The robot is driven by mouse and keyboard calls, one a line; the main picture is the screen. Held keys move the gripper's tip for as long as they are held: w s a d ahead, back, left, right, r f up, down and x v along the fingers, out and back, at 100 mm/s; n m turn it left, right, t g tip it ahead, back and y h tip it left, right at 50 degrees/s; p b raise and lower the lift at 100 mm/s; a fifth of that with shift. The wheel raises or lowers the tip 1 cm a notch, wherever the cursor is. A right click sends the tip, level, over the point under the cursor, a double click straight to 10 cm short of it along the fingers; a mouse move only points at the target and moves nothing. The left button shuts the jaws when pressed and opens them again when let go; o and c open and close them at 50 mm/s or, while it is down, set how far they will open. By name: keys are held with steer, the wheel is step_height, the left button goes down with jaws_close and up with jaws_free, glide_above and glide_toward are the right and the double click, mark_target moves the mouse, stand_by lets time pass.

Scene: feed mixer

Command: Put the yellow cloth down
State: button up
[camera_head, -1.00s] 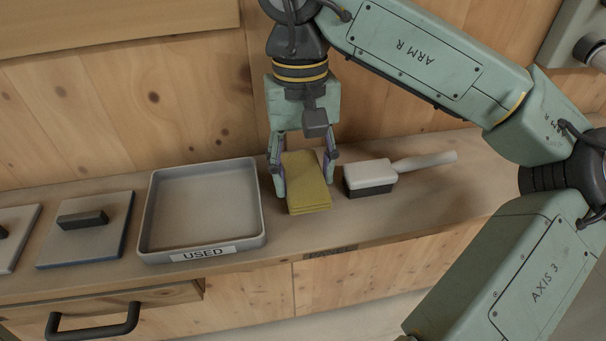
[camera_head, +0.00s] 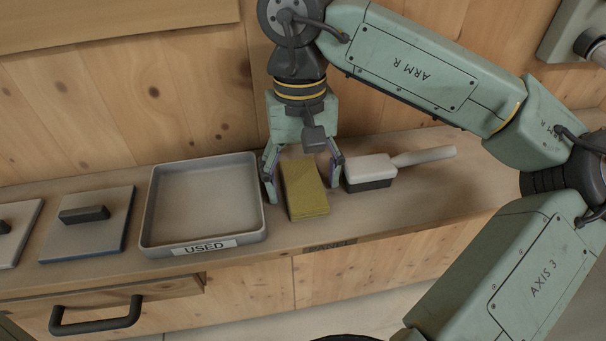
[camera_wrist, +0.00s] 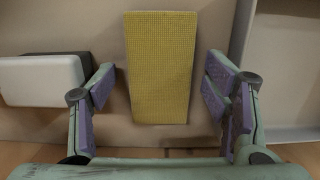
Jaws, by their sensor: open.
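The yellow cloth (camera_head: 304,190) lies flat on the counter, between the grey tray and the brush. It is a folded, rectangular pad; in the wrist view the cloth (camera_wrist: 160,68) shows whole, with clear gaps on both sides. My gripper (camera_head: 304,184) is open, one finger on each side of the cloth, neither touching it. In the wrist view my open gripper (camera_wrist: 162,100) has its purple-padded fingers spread wide of the cloth.
The grey tray labelled USED (camera_head: 205,205) stands just left of my gripper. A white-and-grey brush (camera_head: 371,171) lies close to my right finger. A flat plate with a dark handle (camera_head: 87,230) is farther left. The wooden wall rises behind. The counter is free farther right.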

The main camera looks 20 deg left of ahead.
mark_target(301, 175)
steer(key=shift+r, duration=0.1)
step_height(301, 175, up, 12)
steer(key=w, duration=0.1)
steer(key=shift+a, duration=0.4)
stand_by(0.5)
